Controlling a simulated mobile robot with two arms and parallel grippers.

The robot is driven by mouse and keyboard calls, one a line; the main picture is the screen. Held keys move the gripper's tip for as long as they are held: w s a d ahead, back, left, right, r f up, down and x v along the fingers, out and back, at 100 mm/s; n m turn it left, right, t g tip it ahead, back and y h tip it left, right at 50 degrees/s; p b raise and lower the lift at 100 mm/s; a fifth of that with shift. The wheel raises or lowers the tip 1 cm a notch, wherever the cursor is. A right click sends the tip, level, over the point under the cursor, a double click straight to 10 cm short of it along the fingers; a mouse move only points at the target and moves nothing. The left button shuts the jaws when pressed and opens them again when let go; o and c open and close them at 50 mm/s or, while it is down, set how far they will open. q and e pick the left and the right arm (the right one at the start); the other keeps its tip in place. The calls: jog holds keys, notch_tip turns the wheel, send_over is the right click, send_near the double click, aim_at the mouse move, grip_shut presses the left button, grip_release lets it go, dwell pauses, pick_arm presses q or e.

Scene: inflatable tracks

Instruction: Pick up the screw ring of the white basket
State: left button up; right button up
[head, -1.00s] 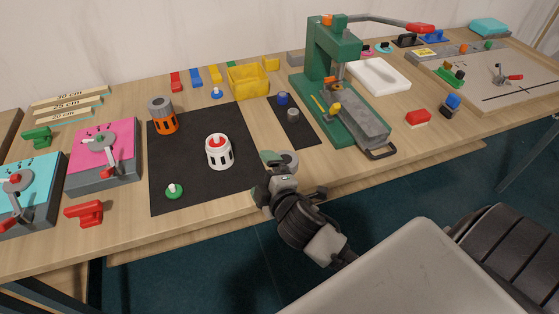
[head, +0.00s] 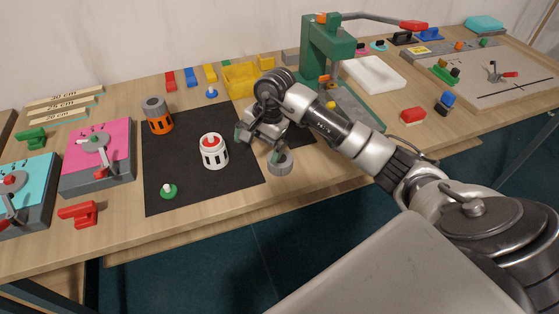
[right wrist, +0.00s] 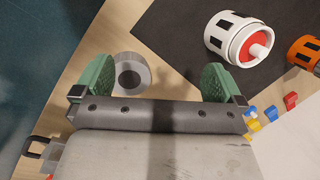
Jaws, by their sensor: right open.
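The white basket (head: 213,151), a white cylinder with dark slots and a red top with a white knob, stands upright on the black mat. It also shows in the right wrist view (right wrist: 236,37). A loose grey ring (head: 280,162), which looks like the screw ring, lies near the mat's front right edge, right of the basket. In the right wrist view the ring (right wrist: 131,73) shows its round hole. My right gripper (head: 258,146) is open and empty, above and just left of the ring. In the wrist view its green fingers (right wrist: 157,80) are wide apart, the ring nearer the left one. My left gripper is out of view.
An orange basket with a grey top (head: 157,115) and a green disc with a white knob (head: 168,191) are on the black mat (head: 190,185). A green press (head: 327,55) stands behind my right arm. A yellow bin (head: 240,79) is at the back.

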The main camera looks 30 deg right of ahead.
aim_at(279, 162)
jog(key=d+h, duration=0.1)
jog(key=d+r, duration=0.1)
jog(key=d, duration=0.1)
jog(key=d+h, duration=0.1)
jog(key=d, duration=0.1)
jog(key=shift+s+r+g+h, duration=0.1)
jog(key=shift+r+g+h, duration=0.2)
jog(key=shift+g, duration=0.1)
jog(key=shift+d+f, duration=0.15)
jog(key=shift+d, duration=0.15)
notch_tip(279, 162, down, 5)
jog(key=shift+s+f+p, duration=0.1)
jog(key=shift+p, duration=0.45)
notch_tip(279, 162, down, 4)
jog(key=shift+s+a+f+p, duration=0.1)
jog(key=shift+s+f+p, duration=0.05)
jog(key=shift+p, duration=0.75)
jog(key=shift+f, duration=0.45)
jog(key=c, duration=0.9)
